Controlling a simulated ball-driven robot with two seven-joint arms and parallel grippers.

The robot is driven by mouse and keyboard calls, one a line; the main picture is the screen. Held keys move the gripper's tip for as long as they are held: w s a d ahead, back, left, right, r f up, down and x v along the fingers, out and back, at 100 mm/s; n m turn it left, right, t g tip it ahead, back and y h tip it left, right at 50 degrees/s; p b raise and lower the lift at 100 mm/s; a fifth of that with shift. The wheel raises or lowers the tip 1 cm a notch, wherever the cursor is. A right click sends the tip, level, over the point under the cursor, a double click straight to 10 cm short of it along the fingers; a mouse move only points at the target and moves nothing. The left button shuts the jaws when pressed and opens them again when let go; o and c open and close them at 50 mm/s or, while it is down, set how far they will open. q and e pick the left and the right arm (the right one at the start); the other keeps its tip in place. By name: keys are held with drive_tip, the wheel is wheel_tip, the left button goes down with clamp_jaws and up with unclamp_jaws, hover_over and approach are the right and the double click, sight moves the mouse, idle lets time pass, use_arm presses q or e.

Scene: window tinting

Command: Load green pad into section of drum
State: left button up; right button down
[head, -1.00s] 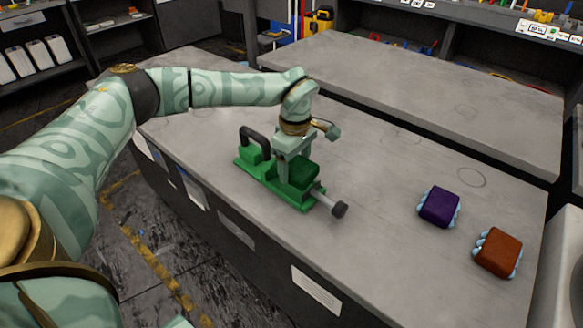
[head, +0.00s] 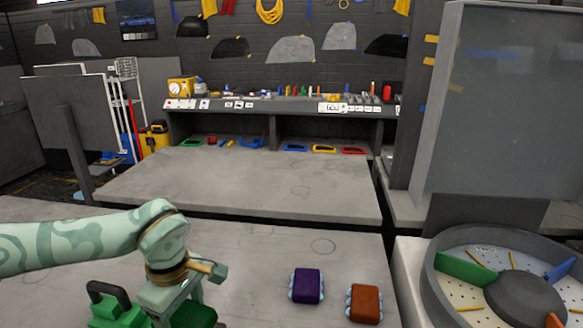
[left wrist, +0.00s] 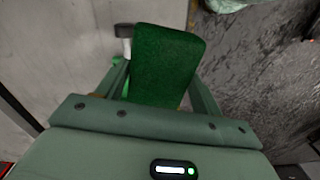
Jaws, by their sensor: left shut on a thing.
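My left gripper (head: 178,300) is shut on the green pad (head: 197,315) at the lower edge of the head view. The pad also fills the middle of the left wrist view (left wrist: 166,65), between the two fingers. A green holder with a dark handle (head: 112,312) is right beside the gripper, partly cut off. I cannot tell whether the pad still touches it. The round grey drum (head: 432,275) stands at the lower right, far from the gripper. Its pale floor is split by dividers, including a green one (head: 465,268) and a blue one (head: 559,270). My right gripper is not in view.
A purple pad (head: 307,285) and an orange-brown pad (head: 365,302) lie on the grey table (head: 260,262) between the gripper and the drum. A second grey table (head: 240,183) is behind. A tall grey panel (head: 500,110) rises behind the drum.

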use_arm(q)
drive_tip(key=s+d+r+m, duration=0.1)
drive_tip(key=s+m, duration=0.9)
drive_tip(key=m, duration=0.4)
drive_tip(key=shift+s+d+r+m, duration=0.15)
drive_tip(key=shift+s+r+m, duration=0.05)
drive_tip(key=shift+s+m, duration=0.1)
